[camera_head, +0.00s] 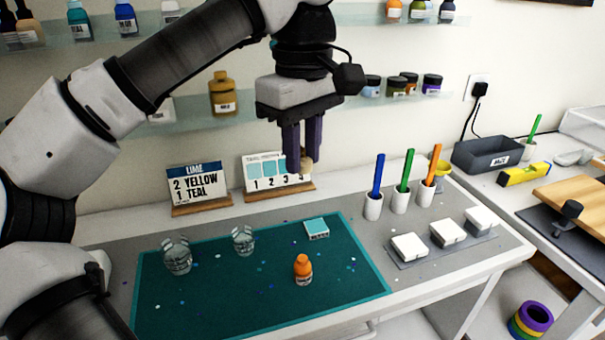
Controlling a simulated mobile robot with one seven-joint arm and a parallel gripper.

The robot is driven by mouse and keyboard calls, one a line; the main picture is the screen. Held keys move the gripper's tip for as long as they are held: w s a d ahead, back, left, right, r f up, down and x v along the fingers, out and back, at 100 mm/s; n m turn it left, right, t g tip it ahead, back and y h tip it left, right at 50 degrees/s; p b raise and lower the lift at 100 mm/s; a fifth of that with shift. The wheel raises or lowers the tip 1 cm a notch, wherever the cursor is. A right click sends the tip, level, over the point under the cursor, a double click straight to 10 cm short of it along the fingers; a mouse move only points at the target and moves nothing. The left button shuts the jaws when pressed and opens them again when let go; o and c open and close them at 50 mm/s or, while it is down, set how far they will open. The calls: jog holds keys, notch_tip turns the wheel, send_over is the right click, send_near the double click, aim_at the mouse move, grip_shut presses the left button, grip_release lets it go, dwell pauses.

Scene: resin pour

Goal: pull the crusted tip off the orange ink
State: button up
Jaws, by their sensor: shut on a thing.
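The orange ink (303,272) is a small bottle with a pale label, standing upright on the teal mat (200,310) near its front right. My gripper (303,158) is well above and apart from the bottle, pointing down, in front of the number card. It is shut on a small tan, rounded piece, which looks like the crusted tip (307,166). The dark fingers partly hide this piece.
Two clear cups (177,256) (243,241) and a small teal-topped block (316,229) are on the mat. Stirring sticks in white holders (372,207) and several white blocks (409,246) stand to the right. Two cards (197,186) (276,173) stand behind. Bare mat surrounds the bottle.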

jog(key=shift+r+p, duration=1.7)
jog(key=shift+p, duration=0.1)
jog(key=shift+a, duration=0.1)
